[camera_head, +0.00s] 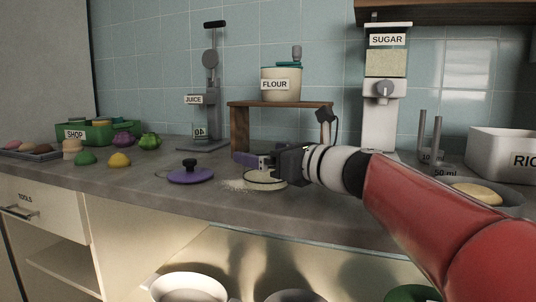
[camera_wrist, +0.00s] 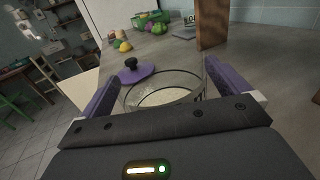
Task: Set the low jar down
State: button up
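The low jar (camera_head: 265,177) is a wide, clear glass jar with pale powder in it. It is upright at the counter's front part, partly hidden by my gripper in the head view. My gripper (camera_head: 262,162) reaches it from the right. In the wrist view the jar (camera_wrist: 163,92) sits between the two purple fingers of my gripper (camera_wrist: 162,80), which flank its wall closely on both sides and look shut on it. Whether its base touches the counter (camera_head: 225,205) cannot be told.
Pale powder (camera_head: 233,185) is scattered on the counter beside the jar. A purple lid with a black knob (camera_head: 190,176) lies to the left. A wooden stand (camera_head: 240,130) with a flour canister (camera_head: 281,84) is behind. The counter's front edge is close.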

jog(key=v, duration=1.2)
jog(key=shift+s, duration=0.1)
